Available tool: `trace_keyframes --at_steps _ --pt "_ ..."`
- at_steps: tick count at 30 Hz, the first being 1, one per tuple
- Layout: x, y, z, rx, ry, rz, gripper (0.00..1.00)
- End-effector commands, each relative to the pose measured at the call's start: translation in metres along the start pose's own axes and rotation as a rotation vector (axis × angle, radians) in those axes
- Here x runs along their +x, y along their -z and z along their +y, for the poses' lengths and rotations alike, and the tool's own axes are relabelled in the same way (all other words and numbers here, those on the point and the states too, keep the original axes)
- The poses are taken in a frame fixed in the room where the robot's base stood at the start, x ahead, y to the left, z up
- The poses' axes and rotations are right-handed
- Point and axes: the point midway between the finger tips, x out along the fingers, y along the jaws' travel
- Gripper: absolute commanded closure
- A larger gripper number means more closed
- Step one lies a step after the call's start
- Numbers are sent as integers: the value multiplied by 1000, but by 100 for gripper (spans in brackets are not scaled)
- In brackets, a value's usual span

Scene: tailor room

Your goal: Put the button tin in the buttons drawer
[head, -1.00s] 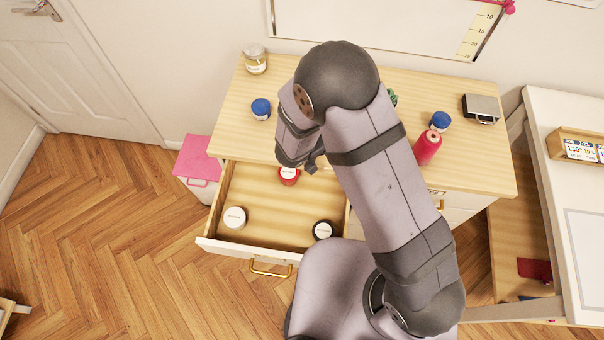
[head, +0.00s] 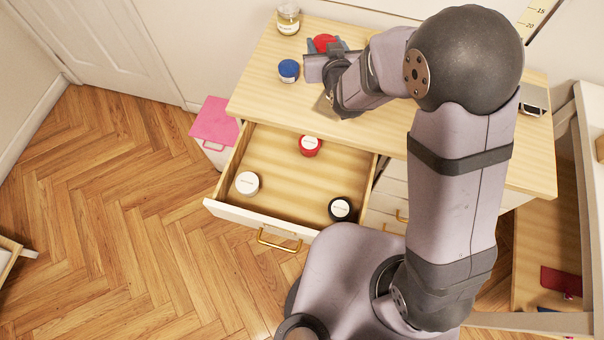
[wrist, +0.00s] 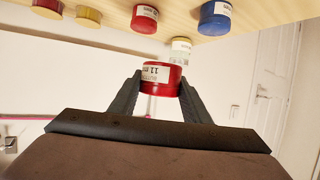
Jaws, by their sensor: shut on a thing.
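A red tin (wrist: 161,77) with a white label is between the two fingers of my gripper (wrist: 158,84) in the wrist view. The printing on the label looks upside down there. In the head view the red tin (head: 323,42) shows in my gripper (head: 324,48) over the back left of the worktop, beside a blue tin (head: 288,70). The gripper is shut on the red tin, which looks clear of the worktop. A drawer (head: 268,185) stands open at the cabinet's front left. Inside, well apart, are a red tin (head: 310,145), a white tin (head: 247,183) and a black tin (head: 340,208).
A glass jar (head: 288,19) stands at the back left corner of the worktop (head: 260,97). The wrist view shows further tins: a yellow one (wrist: 88,17), a red one (wrist: 145,18) and a blue one (wrist: 214,18). The drawer's middle front is bare. A pink-topped bin (head: 214,122) stands left.

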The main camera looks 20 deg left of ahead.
Motion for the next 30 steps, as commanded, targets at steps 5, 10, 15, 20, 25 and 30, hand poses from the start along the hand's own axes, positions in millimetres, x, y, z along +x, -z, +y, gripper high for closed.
trace_keyframes --at_steps 5,10,15,20,25,30 --pt "-4 -10 -33 -68 163 1 81" --pt "-15 -23 -63 -132 319 1 81" --pt "-32 -43 -93 -201 487 0 81" --pt "-56 -70 -119 -272 662 -1 81" --pt "-87 -104 -139 -345 842 -1 81" --pt "-114 -132 -148 -402 978 -2 81"
